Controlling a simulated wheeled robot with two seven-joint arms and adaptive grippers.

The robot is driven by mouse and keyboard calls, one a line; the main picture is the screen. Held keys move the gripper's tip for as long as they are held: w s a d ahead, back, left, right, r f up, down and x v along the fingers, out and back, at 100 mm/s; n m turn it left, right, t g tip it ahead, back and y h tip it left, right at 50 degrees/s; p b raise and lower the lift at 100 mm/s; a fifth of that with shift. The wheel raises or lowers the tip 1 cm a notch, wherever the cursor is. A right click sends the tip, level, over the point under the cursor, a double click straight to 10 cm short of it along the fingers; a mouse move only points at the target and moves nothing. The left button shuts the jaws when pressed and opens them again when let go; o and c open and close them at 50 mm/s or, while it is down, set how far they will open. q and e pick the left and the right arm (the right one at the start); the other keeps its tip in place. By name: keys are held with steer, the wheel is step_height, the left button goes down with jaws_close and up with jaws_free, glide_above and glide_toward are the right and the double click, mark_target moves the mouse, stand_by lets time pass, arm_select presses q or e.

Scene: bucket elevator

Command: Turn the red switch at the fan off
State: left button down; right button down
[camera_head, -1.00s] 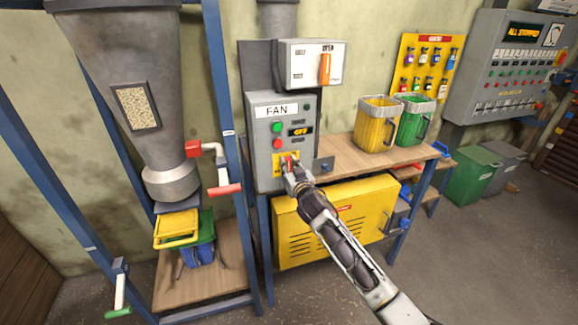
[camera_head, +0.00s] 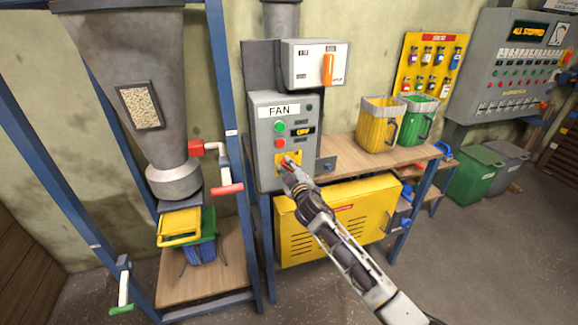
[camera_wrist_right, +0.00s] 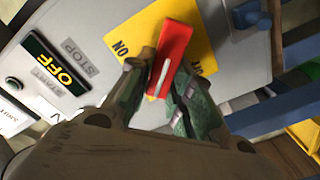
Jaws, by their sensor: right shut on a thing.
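The grey FAN box (camera_head: 264,152) hangs on the frame in the middle of the head view, with a lit OFF display (camera_head: 301,131). Low on it is a yellow plate (camera_head: 295,157); in the wrist view this plate (camera_wrist_right: 200,38) carries ON and OFF labels. The red switch (camera_wrist_right: 172,52) has a white line and stands over the plate between the two labels. My right gripper (camera_wrist_right: 172,100) is shut on the switch, one finger on each side. In the head view the right gripper (camera_head: 288,166) covers most of it. My left gripper is not in view.
A white box with an orange lever (camera_head: 327,69) sits just above the FAN box. A red-handled valve (camera_head: 227,189) is to its left. Yellow (camera_head: 376,127) and green (camera_head: 420,122) buckets stand on the bench at right. A yellow cabinet (camera_head: 310,241) is below my arm.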

steer(key=n, duration=0.4)
steer(key=shift+s+a+f+n, duration=0.1)
steer(key=shift+a+f+n, duration=0.15)
steer(key=shift+n, duration=0.15)
steer(key=n, duration=0.2)
steer(key=n+p, duration=0.1)
steer(key=n, duration=0.1)
steer(key=shift+f, duration=0.4)
steer(key=shift+n, duration=0.3)
steer(key=c, duration=1.3)
jaws_free()
steer(key=shift+v, duration=6)
steer(key=shift+a, duration=0.1)
